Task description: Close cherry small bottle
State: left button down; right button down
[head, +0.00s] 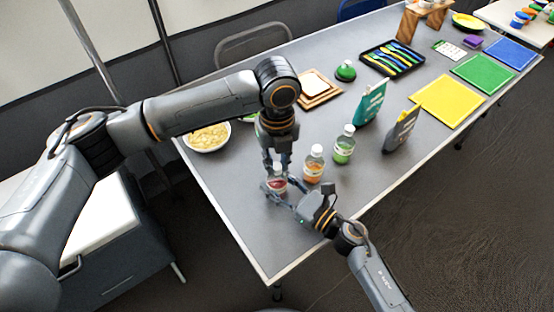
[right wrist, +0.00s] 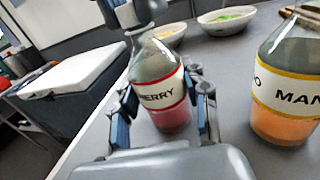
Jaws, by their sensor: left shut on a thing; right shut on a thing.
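The cherry small bottle (head: 277,183) stands upright near the front left edge of the table, with dark red liquid in its lower part. In the right wrist view the bottle (right wrist: 158,88) shows a white label ending in "ERRY". My right gripper (head: 272,192) is shut around the bottle's body, one finger on each side (right wrist: 163,110). My left gripper (head: 277,166) reaches down from above and is shut at the bottle's top.
An orange mango bottle (head: 314,164) stands close on the right, with a green bottle (head: 344,145) beyond it. A bowl of yellow food (head: 208,137) sits at the left edge. A teal carton (head: 370,103) and grey carton (head: 401,129) stand farther right. The front table corner is clear.

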pick_arm(q)
jog(key=m, duration=0.3)
jog(key=shift+w, duration=0.1)
jog(key=c, duration=1.1)
grip_release()
notch_tip(320, 180, up, 12)
jog(key=shift+r, duration=0.1)
pick_arm(e)
jog(key=c, duration=0.6)
grip_release()
jog(key=v, duration=1.2)
